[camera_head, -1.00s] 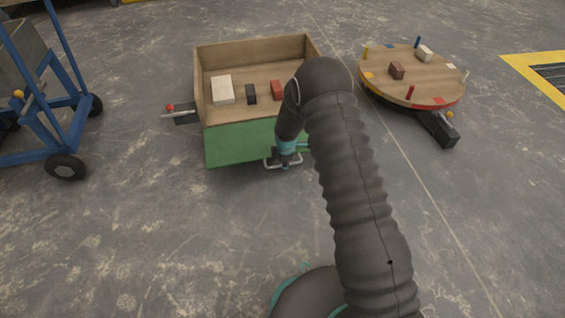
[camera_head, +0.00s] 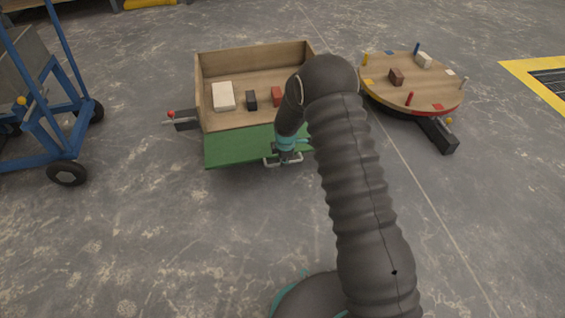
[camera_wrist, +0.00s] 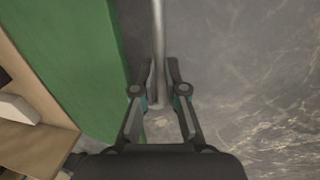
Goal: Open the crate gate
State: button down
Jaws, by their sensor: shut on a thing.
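The wooden crate (camera_head: 200,75) stands at the upper middle of the head view. Its green gate (camera_head: 235,148) slants out from the crate's front toward me, with its upper face bright. The gate also fills the left of the wrist view (camera_wrist: 80,60). A metal bar handle (camera_head: 269,162) is at the gate's outer edge; the bar runs up the wrist view (camera_wrist: 158,35). My gripper (camera_wrist: 160,95) is shut on this handle, beside the gate. In the head view my gripper (camera_head: 284,157) is at the gate's right part, and my arm hides its right end.
White, black and red blocks (camera_head: 223,96) lie in the crate. A lever with a red knob (camera_head: 185,118) juts out at its left. A round wooden turntable (camera_head: 430,85) stands right, a blue wheeled frame (camera_head: 45,155) left. The floor in front is clear.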

jog(key=c, duration=1.2)
grip_release()
jog(key=shift+w+a+r, duration=0.1)
jog(key=shift+w+r, duration=0.15)
jog(key=shift+w, duration=0.1)
jog(key=shift+f, duration=0.1)
jog(key=shift+s, duration=0.1)
notch_tip(320, 180, up, 12)
jog(key=s, duration=0.2)
jog(key=shift+s+d, duration=0.15)
jog(key=shift+d, duration=0.15)
jog(key=shift+f, duration=0.1)
